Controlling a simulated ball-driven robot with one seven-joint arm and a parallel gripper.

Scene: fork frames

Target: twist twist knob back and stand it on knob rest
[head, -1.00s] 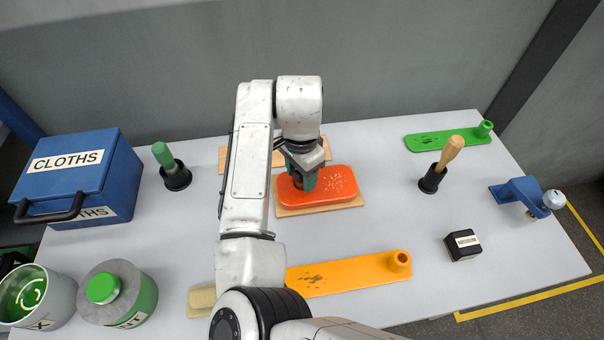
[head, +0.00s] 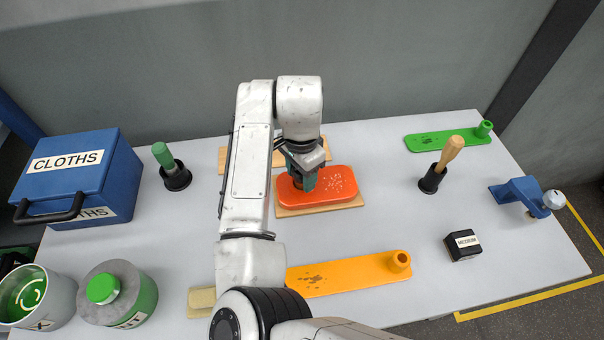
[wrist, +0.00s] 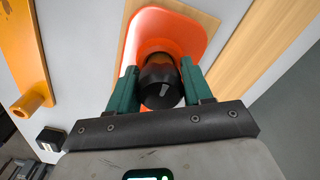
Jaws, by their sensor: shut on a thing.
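The black twist knob (wrist: 160,84) has a pale mark on its face and sits over the orange-red block (wrist: 150,22) in the wrist view. In the head view the block (head: 340,186) lies on a thin wooden board (head: 318,208) in the middle of the table. My gripper (wrist: 158,70) has its green fingers shut on either side of the knob. In the head view my gripper (head: 303,180) is at the left part of the block and mostly hides the knob. I cannot tell which thing is the knob rest.
A second wooden board (head: 308,156) lies behind. The orange plate (head: 345,275) lies in front, and the green plate (head: 440,140) is at the back right. A wooden-handled tool (head: 450,154) stands in a black holder (head: 432,181). A small black box (head: 462,246) is at the right.

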